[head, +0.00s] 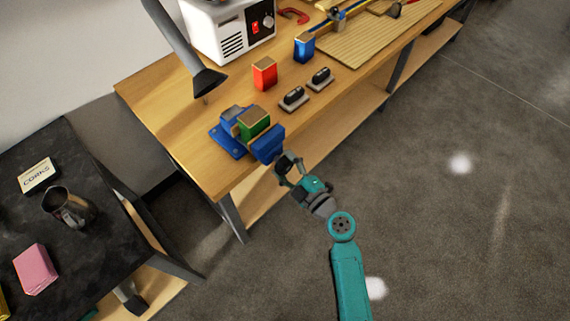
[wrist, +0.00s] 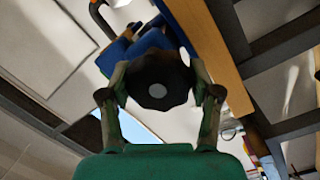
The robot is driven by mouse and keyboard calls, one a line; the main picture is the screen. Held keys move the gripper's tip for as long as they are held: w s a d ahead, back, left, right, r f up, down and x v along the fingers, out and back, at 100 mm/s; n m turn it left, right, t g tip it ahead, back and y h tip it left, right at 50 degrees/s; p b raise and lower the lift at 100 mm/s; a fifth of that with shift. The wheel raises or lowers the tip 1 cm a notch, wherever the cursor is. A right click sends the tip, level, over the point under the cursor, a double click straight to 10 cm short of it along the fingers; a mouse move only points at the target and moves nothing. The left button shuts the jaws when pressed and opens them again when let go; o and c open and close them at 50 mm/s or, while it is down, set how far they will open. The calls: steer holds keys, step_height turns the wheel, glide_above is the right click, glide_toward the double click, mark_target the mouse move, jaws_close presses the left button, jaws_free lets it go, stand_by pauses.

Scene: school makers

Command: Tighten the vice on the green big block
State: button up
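A blue vice (head: 268,144) is at the front corner of the wooden workbench. The big block (head: 257,129), green with a brownish top, sits upright between the vice's jaws. I cannot tell whether the front jaw touches it. My gripper (head: 289,169) is at the front of the vice, just off the bench edge. In the wrist view, my gripper's two fingers close around the vice's dark round knob (wrist: 158,82), one finger on each side. The blue vice body (wrist: 150,42) shows behind the knob. The green block cannot be made out there.
On the workbench (head: 215,181) stand a red block (head: 264,75), a blue block (head: 304,47) and two dark pieces on grey bases (head: 294,98). A black table (head: 95,253) stands left. Floor right is clear.

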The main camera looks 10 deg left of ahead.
steer(key=shift+m, duration=0.4)
